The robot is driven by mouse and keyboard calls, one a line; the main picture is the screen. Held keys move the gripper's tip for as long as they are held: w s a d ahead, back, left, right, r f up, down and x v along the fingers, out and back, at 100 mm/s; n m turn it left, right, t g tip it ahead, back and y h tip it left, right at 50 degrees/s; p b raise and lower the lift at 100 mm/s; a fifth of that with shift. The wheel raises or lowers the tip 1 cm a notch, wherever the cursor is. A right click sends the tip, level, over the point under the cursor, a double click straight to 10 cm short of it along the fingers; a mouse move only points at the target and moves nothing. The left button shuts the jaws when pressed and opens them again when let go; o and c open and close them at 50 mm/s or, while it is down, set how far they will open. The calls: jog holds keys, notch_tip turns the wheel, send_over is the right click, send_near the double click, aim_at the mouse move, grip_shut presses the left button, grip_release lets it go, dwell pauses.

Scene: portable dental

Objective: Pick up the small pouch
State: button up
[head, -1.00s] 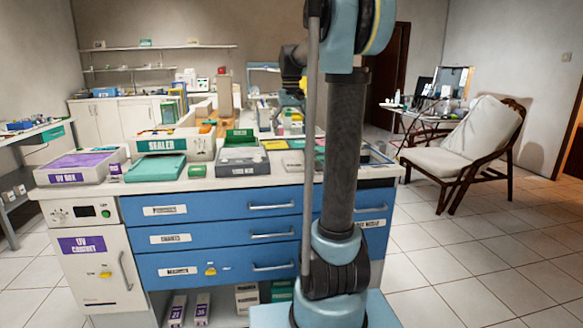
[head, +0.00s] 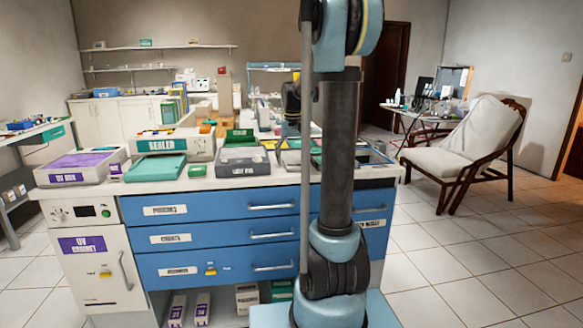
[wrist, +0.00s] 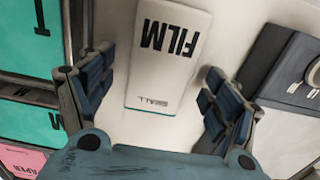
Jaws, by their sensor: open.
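The small pouch (wrist: 168,60) is a flat white packet printed FILM and SMALL, with a thin green line near one end. In the wrist view it lies on the white counter (wrist: 120,25), its lettering upside down. My gripper (wrist: 157,63) is open, with one finger on each side of the pouch and visible gaps between. It holds nothing. I cannot tell how high the fingertips are above the counter. In the head view my gripper (head: 292,108) hangs over the counter, partly hidden by my arm. I cannot pick out the pouch clearly there.
A grey box (wrist: 290,65) stands close to the right finger in the wrist view. Teal boxes (wrist: 28,40) and a pink one (wrist: 22,160) lie to the left. In the head view, a sealer (head: 165,145) and a UV box (head: 80,167) stand farther left.

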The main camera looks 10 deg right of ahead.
aim_at(293, 162)
jog(key=shift+f, duration=0.3)
jog(key=shift+c, duration=0.6)
jog(key=c, duration=1)
jog(key=shift+c, duration=0.2)
notch_tip(293, 162, up, 10)
jog(key=shift+s, duration=0.25)
